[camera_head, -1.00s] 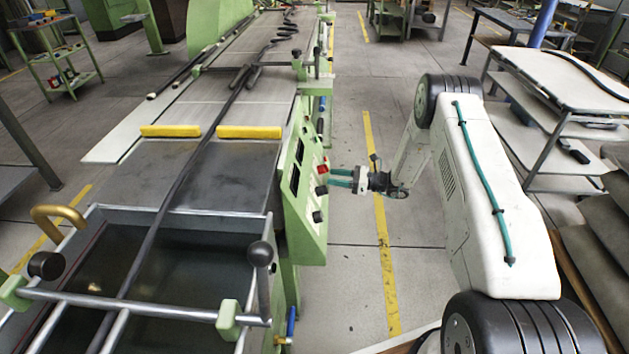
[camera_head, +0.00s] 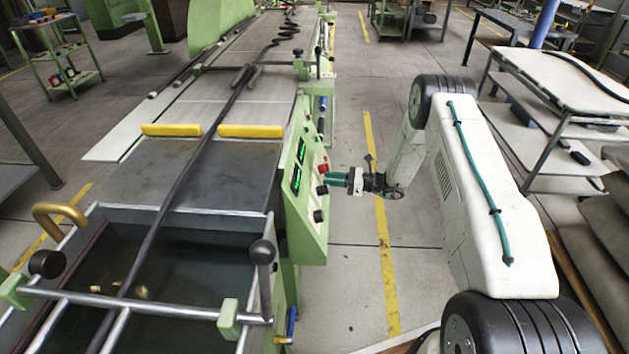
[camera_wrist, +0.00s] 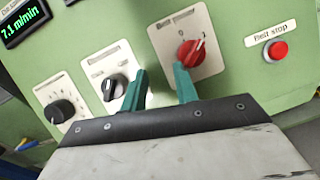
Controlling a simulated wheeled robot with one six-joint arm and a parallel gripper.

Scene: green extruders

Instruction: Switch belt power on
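The green control panel (camera_head: 307,195) stands on the right side of the machine. In the wrist view it carries a red rotary switch (camera_wrist: 192,53) with its handle tilted to the upper right. A black rotary switch (camera_wrist: 114,88) is to its lower left. Their labels are too small to read. My gripper (camera_head: 326,178) is at the panel face, and its teal fingers (camera_wrist: 160,72) are apart with nothing between them. The right finger overlaps the red switch's lower left edge in view; contact cannot be told. The left finger is just right of the black switch.
A black knob (camera_wrist: 62,110) is at the panel's left, below a lit green display (camera_wrist: 22,22) reading 7.1 m/min. A red belt stop button (camera_wrist: 278,50) is at right. The aisle floor (camera_head: 350,225) beside the panel is clear.

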